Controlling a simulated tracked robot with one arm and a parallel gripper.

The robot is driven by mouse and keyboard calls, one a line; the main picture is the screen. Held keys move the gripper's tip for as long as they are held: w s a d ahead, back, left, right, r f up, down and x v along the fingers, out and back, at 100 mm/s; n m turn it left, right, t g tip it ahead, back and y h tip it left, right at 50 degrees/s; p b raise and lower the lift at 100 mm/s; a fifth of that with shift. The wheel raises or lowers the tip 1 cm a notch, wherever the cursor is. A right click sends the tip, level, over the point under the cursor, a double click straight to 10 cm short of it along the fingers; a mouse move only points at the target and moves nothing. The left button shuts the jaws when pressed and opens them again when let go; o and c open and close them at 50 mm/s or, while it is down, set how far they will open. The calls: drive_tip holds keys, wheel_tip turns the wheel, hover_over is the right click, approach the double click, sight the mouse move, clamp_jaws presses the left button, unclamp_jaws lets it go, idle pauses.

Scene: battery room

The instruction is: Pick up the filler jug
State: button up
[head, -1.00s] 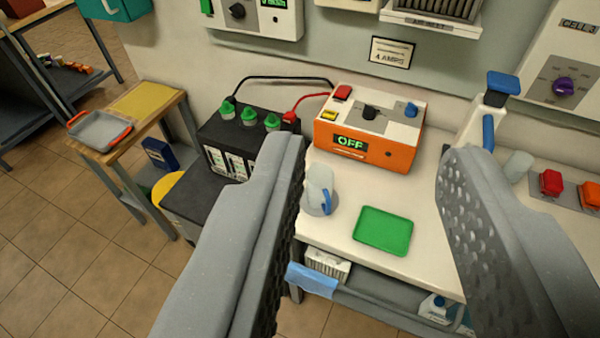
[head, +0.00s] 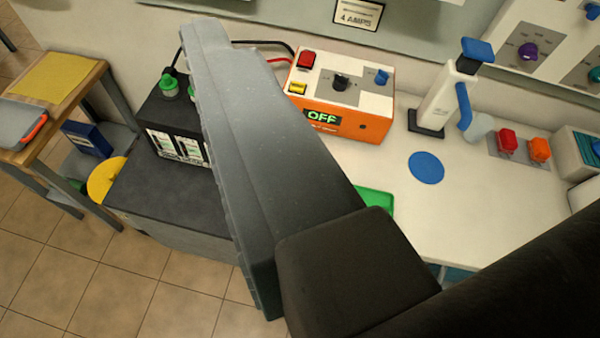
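The filler jug does not show in this view. The part of the bench beside the green tray (head: 378,202), where a clear jug with a blue handle stood earlier, is covered by my gripper (head: 265,150). One long grey finger of my gripper fills the middle of the picture, slanting from upper left to lower centre. The other finger cannot be made out, so its opening and whatever is between the fingers are hidden.
An orange charger (head: 345,110) reading OFF stands at the back of the white bench (head: 475,205). A black battery (head: 165,125) is at left. A white dispenser (head: 437,100) with a blue lever stands right of the charger. A blue disc (head: 426,168) lies on clear bench top.

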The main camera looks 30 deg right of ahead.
drive_tip(key=o, duration=0.6)
drive_tip(key=w+f+n+g+h, duration=0.1)
drive_tip(key=w+f+n+h, duration=0.2)
drive_tip(key=w+f, duration=0.2)
wheel_tip(320, 180, down, 3)
drive_tip(key=shift+w+d+f+g, duration=0.1)
drive_tip(key=shift+w+d+g, duration=0.2)
drive_tip(key=shift+d+g, duration=0.1)
drive_tip(key=w+d+f+n+g+h+p, duration=0.1)
drive_tip(key=w+d+f+n+h, duration=0.15)
drive_tip(key=f+n, duration=0.7)
drive_tip(key=w+d+f+n+g+h, duration=0.2)
drive_tip(key=w+d+f+n, duration=0.3)
drive_tip(key=f, duration=0.8)
drive_tip(key=w+d+f+n+g+h+p, duration=0.1)
drive_tip(key=d+f+n+h, duration=0.1)
drive_tip(key=f+n, duration=0.8)
drive_tip(key=shift+m, duration=0.45)
drive_tip(key=shift+b+x, duration=1.5)
drive_tip(key=shift+x, duration=5.5)
